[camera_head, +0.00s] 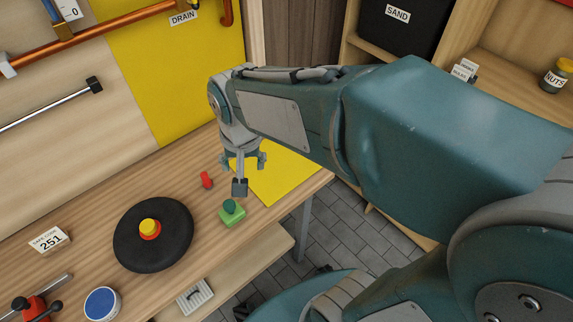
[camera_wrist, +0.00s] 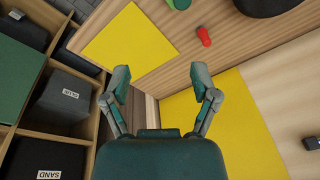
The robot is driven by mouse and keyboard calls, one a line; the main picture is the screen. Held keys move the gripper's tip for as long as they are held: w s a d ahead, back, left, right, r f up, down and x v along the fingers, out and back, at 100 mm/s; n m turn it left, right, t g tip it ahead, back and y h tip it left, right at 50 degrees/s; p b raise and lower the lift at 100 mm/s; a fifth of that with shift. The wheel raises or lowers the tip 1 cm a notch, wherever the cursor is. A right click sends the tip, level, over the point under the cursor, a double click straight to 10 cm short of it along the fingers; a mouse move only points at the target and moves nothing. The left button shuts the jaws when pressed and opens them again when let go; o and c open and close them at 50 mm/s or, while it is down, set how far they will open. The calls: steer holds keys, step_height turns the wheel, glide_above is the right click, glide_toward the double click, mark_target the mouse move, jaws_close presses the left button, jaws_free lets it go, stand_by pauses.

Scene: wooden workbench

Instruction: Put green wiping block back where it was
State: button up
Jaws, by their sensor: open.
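The green wiping block (camera_head: 232,214) stands on the workbench near its front edge, with a darker green knob on top. In the wrist view the block (camera_wrist: 179,4) is cut off by the top edge. My gripper (camera_head: 243,172) is open and empty, raised over the bench and apart from the block, which shows just below it in the head view. In the wrist view the spread fingers (camera_wrist: 160,76) have nothing between them. A yellow sheet (camera_head: 272,178) lies flat on the bench right of the block; it also shows in the wrist view (camera_wrist: 128,46).
A black disc (camera_head: 178,246) with a yellow and red knob lies further left. A blue-topped round container (camera_head: 102,303) and a "251" card (camera_head: 49,239) are at lower left. Shelves with bins (camera_wrist: 62,100) stand beside the bench.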

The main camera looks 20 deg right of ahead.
steer(key=s+d+r+n+t, duration=0.3)
steer(key=s+d+r, duration=0.2)
steer(key=s, duration=0.4)
steer(key=shift+d+r+n+t, duration=0.3)
steer(key=shift+d+r, duration=0.1)
steer(key=shift+d, duration=0.1)
steer(key=shift+c, duration=0.3)
stand_by(0.9)
